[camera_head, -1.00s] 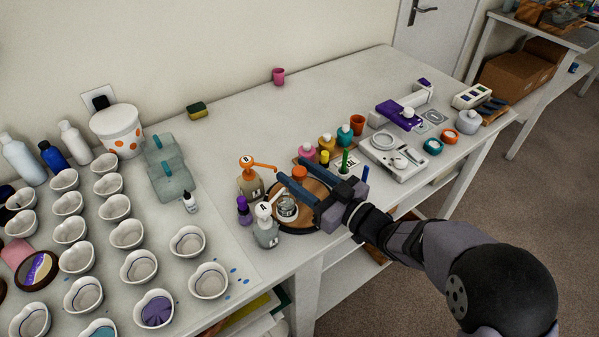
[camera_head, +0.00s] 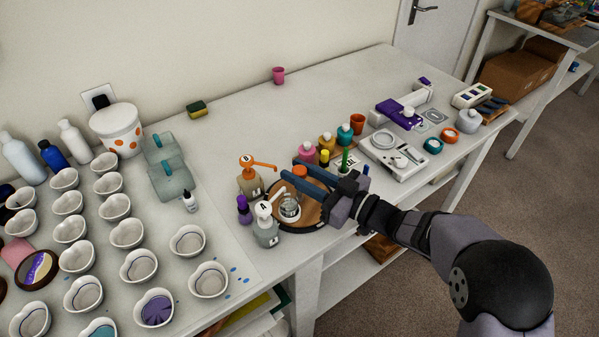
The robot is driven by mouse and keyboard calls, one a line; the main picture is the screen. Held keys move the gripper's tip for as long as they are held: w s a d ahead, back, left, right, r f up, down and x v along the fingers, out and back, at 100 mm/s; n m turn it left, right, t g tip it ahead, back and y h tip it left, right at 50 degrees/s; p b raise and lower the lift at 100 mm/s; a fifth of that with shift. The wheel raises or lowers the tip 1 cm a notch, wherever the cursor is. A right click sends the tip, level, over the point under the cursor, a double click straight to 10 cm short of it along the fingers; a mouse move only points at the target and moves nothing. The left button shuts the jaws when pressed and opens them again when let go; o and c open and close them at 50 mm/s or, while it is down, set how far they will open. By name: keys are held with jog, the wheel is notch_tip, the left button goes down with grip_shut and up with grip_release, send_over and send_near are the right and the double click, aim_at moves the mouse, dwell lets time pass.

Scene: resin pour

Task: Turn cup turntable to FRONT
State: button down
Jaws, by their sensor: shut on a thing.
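The cup turntable (camera_head: 309,214) is a round brown wooden disc with a dark rim near the table's front edge. A small clear cup with a pale rim (camera_head: 290,210) stands on it. My gripper (camera_head: 284,170) reaches across the turntable from the right, its two long blue fingers pointing left. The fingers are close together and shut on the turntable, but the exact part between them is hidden. An orange object (camera_head: 300,171) shows just beside the upper finger. My wrist and fingers cover the right and far parts of the disc.
Pump bottles A (camera_head: 266,230) and M (camera_head: 250,186) and a purple bottle (camera_head: 244,210) stand close on the left. Small colored bottles (camera_head: 326,142) and a scale (camera_head: 393,157) lie beyond. Many white cups (camera_head: 139,265) fill the left table.

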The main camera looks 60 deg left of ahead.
jog(key=c, duration=1.4)
grip_release()
jog(key=shift+b+v, duration=0.95)
jog(key=shift+v, duration=2.75)
jog(key=shift+d+r, duration=0.1)
jog(key=shift+r, duration=0.05)
